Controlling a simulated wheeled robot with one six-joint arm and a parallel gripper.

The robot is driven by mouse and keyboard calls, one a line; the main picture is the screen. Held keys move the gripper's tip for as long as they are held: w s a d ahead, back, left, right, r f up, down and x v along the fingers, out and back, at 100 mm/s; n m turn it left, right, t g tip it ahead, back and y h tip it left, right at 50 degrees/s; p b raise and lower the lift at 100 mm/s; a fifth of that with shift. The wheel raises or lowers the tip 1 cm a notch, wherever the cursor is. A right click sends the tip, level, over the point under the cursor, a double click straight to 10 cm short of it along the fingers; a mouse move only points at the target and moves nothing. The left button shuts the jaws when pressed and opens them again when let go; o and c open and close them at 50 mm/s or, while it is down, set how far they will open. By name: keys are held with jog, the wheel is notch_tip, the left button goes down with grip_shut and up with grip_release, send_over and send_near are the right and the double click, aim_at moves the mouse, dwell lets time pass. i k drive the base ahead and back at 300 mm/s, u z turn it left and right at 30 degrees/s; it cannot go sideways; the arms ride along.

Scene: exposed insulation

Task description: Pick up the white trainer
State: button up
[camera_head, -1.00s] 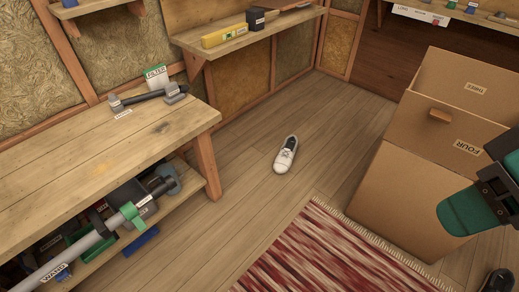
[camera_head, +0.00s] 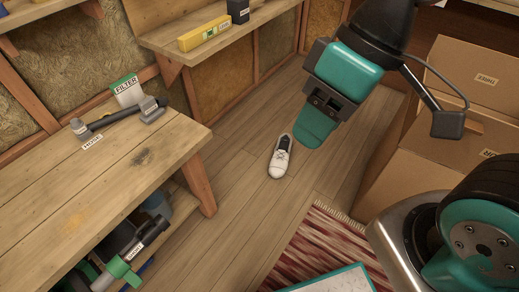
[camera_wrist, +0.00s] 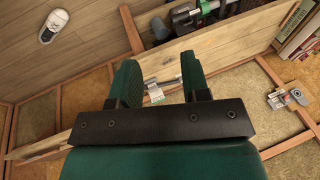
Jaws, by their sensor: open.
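The white trainer (camera_head: 279,158) lies on the wooden floor between the workbench and the boxes, with a dark opening and dark laces. It also shows in the wrist view (camera_wrist: 53,26) at the upper left. My gripper (camera_head: 314,130) is in the air above the floor, and in the head view it appears just right of the trainer, apart from it. In the wrist view my gripper (camera_wrist: 160,82) has its two green fingers spread with nothing between them.
A workbench (camera_head: 95,190) with a hose and filter stands at left. A wall shelf (camera_head: 215,40) holds a yellow level (camera_head: 204,36). Cardboard boxes (camera_head: 420,170) stand at right. A red striped rug (camera_head: 325,245) lies in front. The floor around the trainer is clear.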

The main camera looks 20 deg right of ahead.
aim_at(278, 164)
jog(key=u, duration=0.1)
jog(key=i, duration=0.95)
jog(key=z, duration=0.1)
